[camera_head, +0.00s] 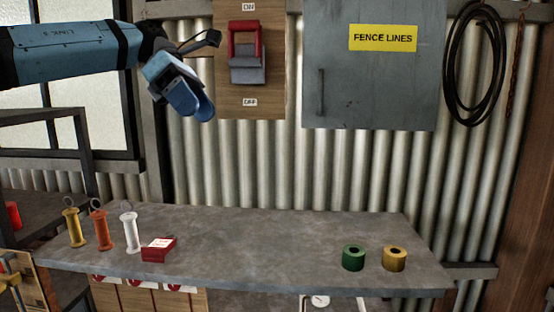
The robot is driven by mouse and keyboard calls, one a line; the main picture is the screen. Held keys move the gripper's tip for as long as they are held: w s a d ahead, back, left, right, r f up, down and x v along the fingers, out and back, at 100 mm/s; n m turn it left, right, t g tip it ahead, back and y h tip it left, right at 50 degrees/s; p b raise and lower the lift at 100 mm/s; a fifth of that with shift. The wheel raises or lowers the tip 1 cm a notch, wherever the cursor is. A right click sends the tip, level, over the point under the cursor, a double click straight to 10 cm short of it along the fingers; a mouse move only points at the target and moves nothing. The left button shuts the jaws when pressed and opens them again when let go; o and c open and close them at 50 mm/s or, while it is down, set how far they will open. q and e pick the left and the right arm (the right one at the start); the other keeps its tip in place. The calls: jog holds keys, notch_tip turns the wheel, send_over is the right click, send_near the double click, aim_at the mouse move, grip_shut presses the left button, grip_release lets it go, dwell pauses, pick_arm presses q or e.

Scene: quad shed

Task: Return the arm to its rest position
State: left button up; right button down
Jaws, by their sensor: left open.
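My left arm, with blue links, comes in from the upper left. My left gripper (199,110) is open and empty, pointing down and to the right in the air in front of the corrugated wall. It is left of the wooden switch board (266,101) and above the table, apart from both. On that board a switch with a red handle (245,26) has its handle up, by the ON label. My right gripper does not show.
The grey table (270,240) bears yellow (74,228), orange (102,231) and white (130,233) handles, a red box (158,249), and green (353,258) and yellow (394,259) rolls. A grey cabinet (375,90) labelled FENCE LINES and a coiled hose (447,65) hang on the wall.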

pick_arm(q)
jog(key=s+d+f+n+t+h, duration=0.1)
jog(key=s+d+f+n+h, duration=0.1)
jog(key=d+f+n+h, duration=0.6)
jog(key=s+d+f+n+t+h, duration=0.1)
jog(key=s+d+f+n+h, duration=0.15)
jog(key=d+f, duration=0.75)
jog(key=s+d+f+n+h, duration=0.1)
jog(key=d+f+n+h, duration=0.4)
jog(key=f, duration=0.8)
jog(key=s+a+f+n+t+y, duration=0.2)
jog(key=a+f+n+t+y, duration=0.4)
jog(key=f+n+t, duration=0.6)
jog(key=s+a+f+n+t+y, duration=0.2)
jog(key=a+f+n+t+y, duration=0.65)
jog(key=n, duration=0.75)
jog(key=s+a+f+n+g+y, duration=0.3)
jog(key=s+a+f, duration=0.4)
jog(key=s+f, duration=0.3)
jog(key=s+a+f+n+g+y, duration=0.3)
jog(key=s+a+f+n, duration=0.3)
jog(key=s+f, duration=0.3)
notch_tip(320, 180, down, 2)
jog(key=shift+s+a+g, duration=0.35)
jog(key=shift+a+g, duration=0.3)
jog(key=shift+a, duration=0.05)
